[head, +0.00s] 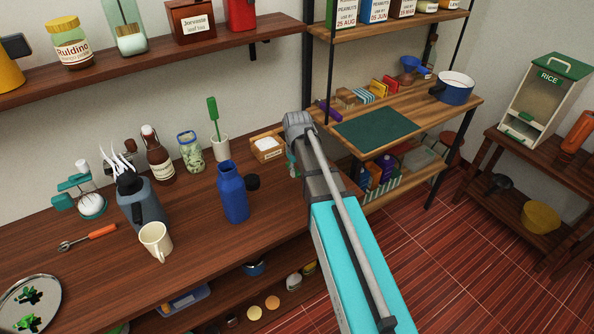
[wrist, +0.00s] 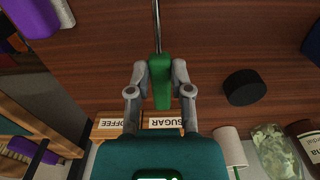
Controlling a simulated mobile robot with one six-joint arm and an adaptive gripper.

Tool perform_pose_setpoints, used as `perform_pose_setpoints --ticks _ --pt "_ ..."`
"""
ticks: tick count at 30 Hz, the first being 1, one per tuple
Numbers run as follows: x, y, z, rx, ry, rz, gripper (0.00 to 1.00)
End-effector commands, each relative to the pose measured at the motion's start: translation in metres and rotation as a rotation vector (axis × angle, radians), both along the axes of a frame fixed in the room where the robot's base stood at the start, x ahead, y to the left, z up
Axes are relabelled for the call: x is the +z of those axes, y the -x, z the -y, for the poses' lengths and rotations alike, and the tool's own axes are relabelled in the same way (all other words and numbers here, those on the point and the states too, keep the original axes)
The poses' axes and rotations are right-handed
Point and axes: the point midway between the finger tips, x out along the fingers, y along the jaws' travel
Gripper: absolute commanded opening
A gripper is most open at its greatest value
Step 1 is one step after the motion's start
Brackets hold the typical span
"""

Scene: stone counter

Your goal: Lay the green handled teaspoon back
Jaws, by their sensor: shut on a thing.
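The green handled teaspoon (wrist: 160,92) is in my gripper (wrist: 160,66) in the wrist view. Both fingers press on the sides of its green handle. Its thin metal stem runs away to the top edge of the picture, where the bowl is out of sight. Dark wooden counter lies behind it; I cannot tell how high it is held. A wooden box with compartments labelled COFFEE and SUGAR (wrist: 136,123) is partly hidden behind my gripper. In the head view this box (head: 258,155) stands at the counter's back right, and my arm hides most of the gripper.
A black lid (head: 252,182) and a tall blue bottle (head: 233,197) stand left of my gripper. A white pot (head: 220,150) with a green utensil is beside the box. A cream mug (head: 155,240) and an orange-handled tool (head: 100,231) are farther left. Shelving (head: 440,112) stands to the right.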

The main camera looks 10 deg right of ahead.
Motion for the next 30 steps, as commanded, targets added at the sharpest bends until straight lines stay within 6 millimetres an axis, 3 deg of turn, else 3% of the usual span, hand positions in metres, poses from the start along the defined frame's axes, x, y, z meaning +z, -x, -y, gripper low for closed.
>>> perform_pose_setpoints --ticks 3,12,30 --pt "-0.015 0.000 -0.001 0.001 0.000 0.000 0.00" --pt "-0.034 0.000 -0.001 0.001 0.000 0.000 0.00" --pt "-0.038 0.000 -0.001 0.001 0.000 0.000 0.00"
